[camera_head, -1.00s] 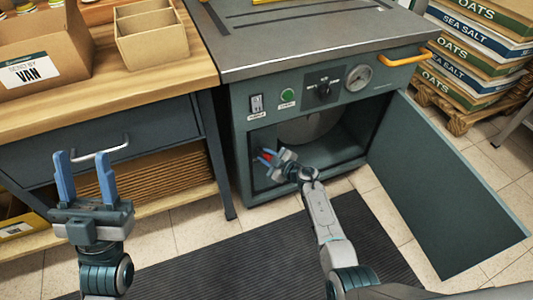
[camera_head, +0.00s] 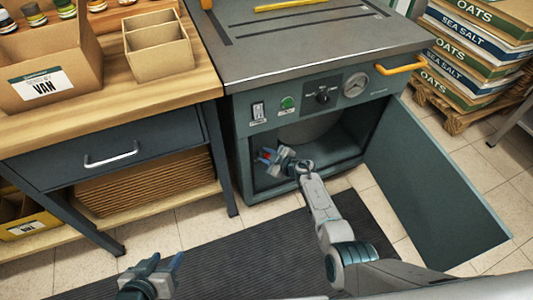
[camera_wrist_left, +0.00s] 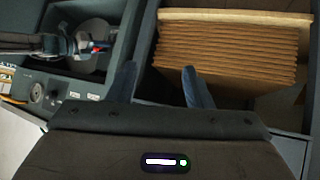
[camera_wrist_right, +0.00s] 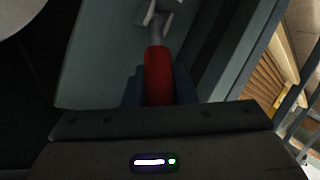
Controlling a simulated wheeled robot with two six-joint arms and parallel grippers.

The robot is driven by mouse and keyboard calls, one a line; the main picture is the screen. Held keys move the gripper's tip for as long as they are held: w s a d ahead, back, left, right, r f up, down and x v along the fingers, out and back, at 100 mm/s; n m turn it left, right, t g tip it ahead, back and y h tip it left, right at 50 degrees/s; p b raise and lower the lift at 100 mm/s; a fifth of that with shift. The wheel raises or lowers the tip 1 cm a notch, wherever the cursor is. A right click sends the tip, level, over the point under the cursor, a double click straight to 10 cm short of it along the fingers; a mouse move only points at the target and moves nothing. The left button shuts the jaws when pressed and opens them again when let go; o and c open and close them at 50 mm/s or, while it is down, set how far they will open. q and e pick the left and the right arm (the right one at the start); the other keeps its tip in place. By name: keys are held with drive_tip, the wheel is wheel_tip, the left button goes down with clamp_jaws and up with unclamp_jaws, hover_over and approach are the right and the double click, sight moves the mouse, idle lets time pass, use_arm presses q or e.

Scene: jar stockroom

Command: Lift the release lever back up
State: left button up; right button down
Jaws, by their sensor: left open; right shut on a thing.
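The release lever has a red grip (camera_wrist_right: 158,75) on a grey metal stem, inside the open lower compartment of the grey-green machine (camera_head: 310,118). My right gripper (camera_head: 266,155) reaches into the compartment's left side and is shut on the red grip. In the right wrist view the grip sits between the fingers, and its stem runs up to a metal bracket (camera_wrist_right: 160,8). Most of the lever is hidden by my gripper in the head view. My left gripper (camera_head: 164,262) is open and empty, low over the floor at the bottom left. Its two blue fingers (camera_wrist_left: 160,82) show apart in the left wrist view.
The machine's door (camera_head: 435,185) hangs open to the right. A workbench with a drawer (camera_head: 85,150) stands left, with flat cardboard on its lower shelf. A dark ribbed mat (camera_head: 240,255) covers the floor in front. Stacked sacks (camera_head: 475,45) stand at the back right.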

drive_tip(key=shift+r+g+p, duration=0.15)
drive_tip(key=shift+g+p, duration=0.15)
drive_tip(key=shift+p, duration=0.5)
drive_tip(key=shift+w+a+r+g+p, duration=0.1)
drive_tip(key=shift+w+r+g+p, duration=0.15)
drive_tip(key=shift+p, duration=0.8)
drive_tip(key=shift+w+m+g+h+p, duration=0.3)
drive_tip(key=shift+g+h+p, duration=0.2)
drive_tip(key=shift+p, duration=0.6)
use_arm(q)
drive_tip(key=s+a+r+m+g+y, duration=0.1)
drive_tip(key=s+a+r+g+y, duration=0.1)
drive_tip(key=s+a+r+g, duration=0.1)
drive_tip(key=shift+s+a+r+g+y, duration=0.35)
drive_tip(key=shift+a+r+g, duration=0.55)
drive_tip(key=shift+r+g, duration=0.45)
use_arm(e)
drive_tip(key=shift+a, duration=0.1)
use_arm(q)
drive_tip(key=shift+f, duration=0.1)
use_arm(e)
drive_tip(key=c, duration=1.2)
unclamp_jaws()
drive_tip(key=shift+w, duration=0.1)
drive_tip(key=shift+r, duration=0.15)
